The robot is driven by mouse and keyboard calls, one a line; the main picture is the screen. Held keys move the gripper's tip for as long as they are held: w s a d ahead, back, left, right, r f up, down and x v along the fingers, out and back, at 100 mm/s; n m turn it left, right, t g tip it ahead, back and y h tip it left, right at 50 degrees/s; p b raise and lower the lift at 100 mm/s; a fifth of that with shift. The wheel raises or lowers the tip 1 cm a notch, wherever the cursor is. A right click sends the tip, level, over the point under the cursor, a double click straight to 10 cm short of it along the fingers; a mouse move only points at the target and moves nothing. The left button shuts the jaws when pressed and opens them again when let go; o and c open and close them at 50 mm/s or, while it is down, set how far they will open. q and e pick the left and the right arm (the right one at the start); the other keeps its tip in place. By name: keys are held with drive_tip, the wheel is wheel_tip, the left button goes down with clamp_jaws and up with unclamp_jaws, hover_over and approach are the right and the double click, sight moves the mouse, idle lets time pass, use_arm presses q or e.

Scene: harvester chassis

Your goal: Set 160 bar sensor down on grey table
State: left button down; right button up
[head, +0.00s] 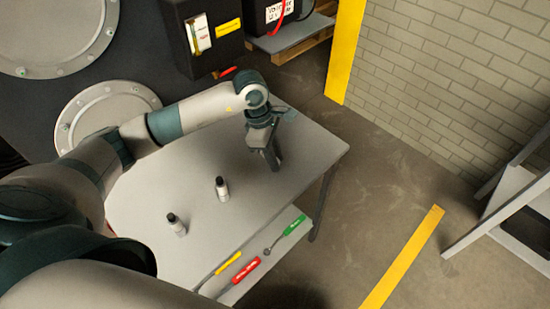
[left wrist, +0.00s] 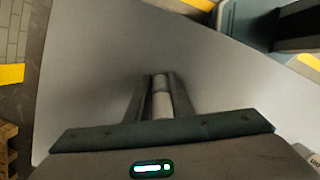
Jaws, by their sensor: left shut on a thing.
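My left gripper (head: 273,163) is over the far right part of the grey table (head: 205,160), with its fingers pointing down close to the tabletop. In the left wrist view my left gripper (left wrist: 159,78) is shut on a pale grey cylinder, the sensor (left wrist: 161,100), which lies between the two fingers. The grey table (left wrist: 100,65) fills most of that view behind it. I cannot tell whether the sensor touches the tabletop. The fingers hide the sensor in the head view, and no label on it can be read. My right gripper is not in view.
A lower shelf holds tools with yellow, red (head: 246,271) and green handles. Bare tabletop surrounds the gripper.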

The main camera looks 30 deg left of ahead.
use_arm(q)
drive_tip(key=shift+s+f, duration=0.35)
drive_tip(key=shift+f, duration=0.25)
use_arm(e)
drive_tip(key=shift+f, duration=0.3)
use_arm(q)
drive_tip(key=c, duration=1.5)
unclamp_jaws()
drive_tip(key=shift+d, duration=0.1)
drive_tip(key=shift+o, duration=0.2)
drive_tip(key=shift+w+f, duration=0.1)
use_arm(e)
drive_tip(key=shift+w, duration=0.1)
use_arm(q)
drive_tip(key=v, duration=0.2)
drive_tip(key=b+v, duration=0.1)
drive_tip(key=v, duration=0.1)
drive_tip(key=b+v, duration=0.1)
drive_tip(key=v, duration=0.2)
drive_tip(key=shift+w, duration=0.3)
drive_tip(key=b+v, duration=0.2)
drive_tip(key=v, duration=0.9)
drive_tip(key=shift+r, duration=0.45)
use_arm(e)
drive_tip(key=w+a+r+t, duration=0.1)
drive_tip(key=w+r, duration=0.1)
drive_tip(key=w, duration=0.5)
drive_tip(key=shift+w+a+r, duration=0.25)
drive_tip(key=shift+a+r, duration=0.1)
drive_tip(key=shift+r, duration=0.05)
